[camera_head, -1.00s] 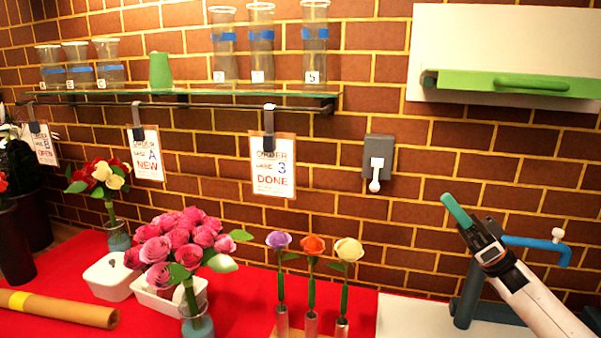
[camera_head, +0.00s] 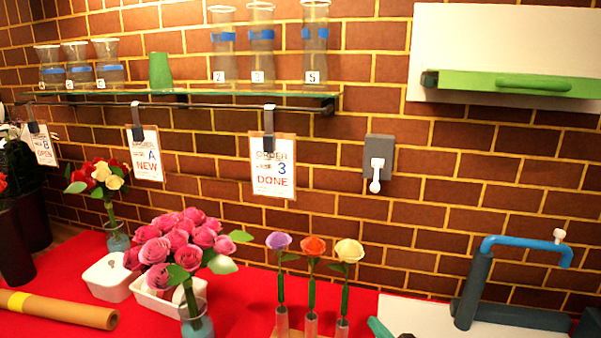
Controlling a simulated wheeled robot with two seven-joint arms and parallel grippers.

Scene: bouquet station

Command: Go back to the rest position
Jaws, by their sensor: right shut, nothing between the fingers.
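My right gripper (camera_head: 380,328) shows only as a teal fingertip and a bit of dark body at the bottom edge, near the front left of the white board. It is shut and empty, right of the three single flowers; the rest of it is out of frame. My left gripper is not in view.
Purple (camera_head: 278,241), orange (camera_head: 313,246) and cream (camera_head: 348,251) flowers stand in holders. A glass shelf (camera_head: 200,95) holds vases.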

